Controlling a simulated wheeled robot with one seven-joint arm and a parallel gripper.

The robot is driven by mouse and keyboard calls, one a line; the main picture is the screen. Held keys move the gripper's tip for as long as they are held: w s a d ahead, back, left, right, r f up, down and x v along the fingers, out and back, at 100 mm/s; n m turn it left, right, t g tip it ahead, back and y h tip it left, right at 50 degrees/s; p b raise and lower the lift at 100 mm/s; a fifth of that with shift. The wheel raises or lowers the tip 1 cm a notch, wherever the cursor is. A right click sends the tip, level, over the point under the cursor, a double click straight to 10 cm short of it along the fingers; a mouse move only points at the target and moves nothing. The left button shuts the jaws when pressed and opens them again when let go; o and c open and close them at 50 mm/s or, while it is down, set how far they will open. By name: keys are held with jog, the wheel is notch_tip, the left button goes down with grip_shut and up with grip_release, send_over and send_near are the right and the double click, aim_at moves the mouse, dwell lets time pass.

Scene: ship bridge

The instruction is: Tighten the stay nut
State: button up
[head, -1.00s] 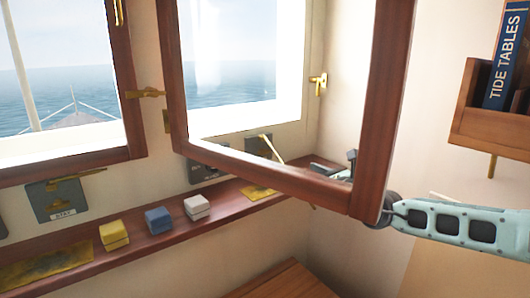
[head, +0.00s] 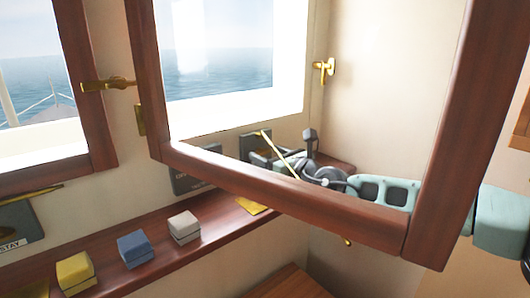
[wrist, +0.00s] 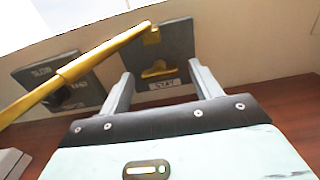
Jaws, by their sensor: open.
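The stay nut (wrist: 158,69) is a brass wing-shaped piece on a dark plate labelled STAY (wrist: 178,45) on the wall, seen in the wrist view. A brass stay rod (wrist: 75,70) slants up from the left to a brass fitting above the nut. My gripper (wrist: 160,72) is open, its two fingers apart on either side of the nut's line of sight; contact cannot be told. In the head view my gripper (head: 285,160) shows through the open window frame (head: 300,195), beside the rod (head: 280,154). The nut is not clear there.
A shelf (head: 205,242) below the windows holds a yellow box (head: 75,273), a blue box (head: 134,248) and a white box (head: 184,227). A second stay plate (head: 15,232) is at the left. A SLOW plate (wrist: 58,82) is beside the nut's plate. My arm passes behind the open frame.

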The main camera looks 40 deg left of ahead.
jog(key=shift+a, duration=0.15)
jog(key=c, duration=1)
